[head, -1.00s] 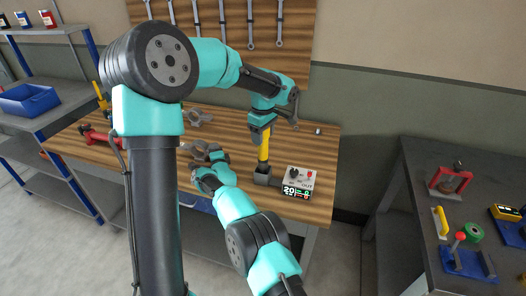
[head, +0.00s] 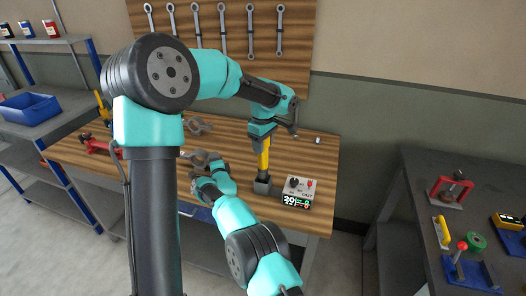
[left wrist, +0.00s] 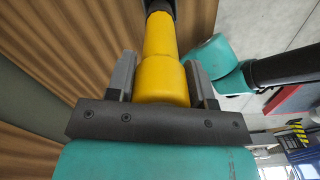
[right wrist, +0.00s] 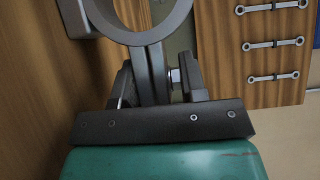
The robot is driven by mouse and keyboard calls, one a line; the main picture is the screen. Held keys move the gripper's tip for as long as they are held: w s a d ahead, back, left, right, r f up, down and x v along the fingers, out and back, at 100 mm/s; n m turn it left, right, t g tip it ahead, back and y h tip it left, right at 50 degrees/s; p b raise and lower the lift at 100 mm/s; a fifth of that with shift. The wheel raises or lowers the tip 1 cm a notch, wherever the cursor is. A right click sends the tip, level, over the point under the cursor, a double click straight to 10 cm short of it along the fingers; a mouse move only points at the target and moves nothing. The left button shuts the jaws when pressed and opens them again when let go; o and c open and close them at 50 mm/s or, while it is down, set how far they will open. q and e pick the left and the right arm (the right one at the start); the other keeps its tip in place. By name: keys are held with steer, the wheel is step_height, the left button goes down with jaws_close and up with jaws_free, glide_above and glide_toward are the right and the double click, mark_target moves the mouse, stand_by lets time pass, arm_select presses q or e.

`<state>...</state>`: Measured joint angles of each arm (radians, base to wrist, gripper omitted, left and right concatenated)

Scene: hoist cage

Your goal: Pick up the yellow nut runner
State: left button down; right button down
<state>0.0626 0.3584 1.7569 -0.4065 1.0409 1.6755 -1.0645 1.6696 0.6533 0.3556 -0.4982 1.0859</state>
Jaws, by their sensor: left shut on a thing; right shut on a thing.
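The yellow nut runner (head: 263,158) is upright over a dark block (head: 262,185) on the wooden bench. I cannot tell whether its lower end is clear of that block. My left gripper (head: 262,135) is shut on its upper part. In the left wrist view the yellow body (left wrist: 163,75) sits between the two grey fingers (left wrist: 163,80). My right gripper (head: 208,172) is shut on the stem of a grey ring-shaped part (right wrist: 150,65), low over the bench to the left of the nut runner.
A control box (head: 298,192) with a lit display stands just right of the dark block. Another grey part (head: 198,126) lies behind my right gripper. A red tool (head: 98,146) is at the bench's left. Wrenches hang on the back board (head: 300,70). A dark table (head: 415,180) stands at right.

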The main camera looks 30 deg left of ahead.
arm_select(q)
step_height(320, 180, up, 10)
stand_by(0.5)
steer(key=shift+f, duration=0.2)
stand_by(0.4)
steer(key=shift+f, duration=4.85)
steer(key=shift+c, duration=2.1)
jaws_free()
step_height(320, 180, up, 12)
